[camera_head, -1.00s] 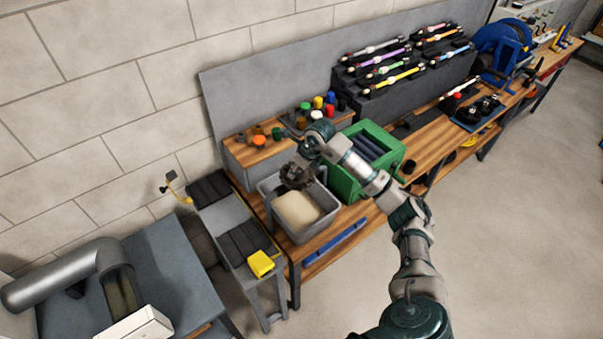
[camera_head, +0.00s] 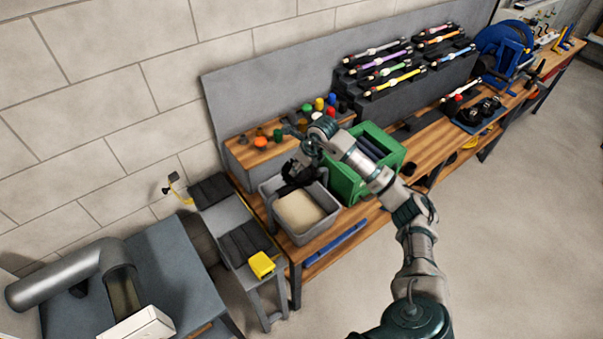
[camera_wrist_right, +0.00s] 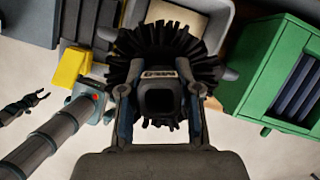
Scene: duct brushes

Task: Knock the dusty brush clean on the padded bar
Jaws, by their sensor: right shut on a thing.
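My right gripper (camera_head: 298,168) is shut on a round brush with stiff black bristles (camera_wrist_right: 185,45); its dark hub shows between the fingers in the right wrist view (camera_wrist_right: 160,98). The brush is low over the back part of a grey bin (camera_head: 317,232) holding a pale beige bed. A grey bar end (camera_wrist_right: 230,73) sticks out beside the brush in the wrist view; the brush hides most of the bar. I cannot tell whether they touch. My left gripper (camera_wrist_right: 38,99) shows small at the wrist view's left edge, its fingers apart and empty.
A green box with dark rollers (camera_head: 360,180) stands close right of the bin. A grey stand with black pads and a yellow block (camera_head: 261,265) is at left. Coloured caps (camera_head: 318,104) and racked brushes (camera_head: 385,70) are behind. A pipe (camera_head: 60,278) lies farther left.

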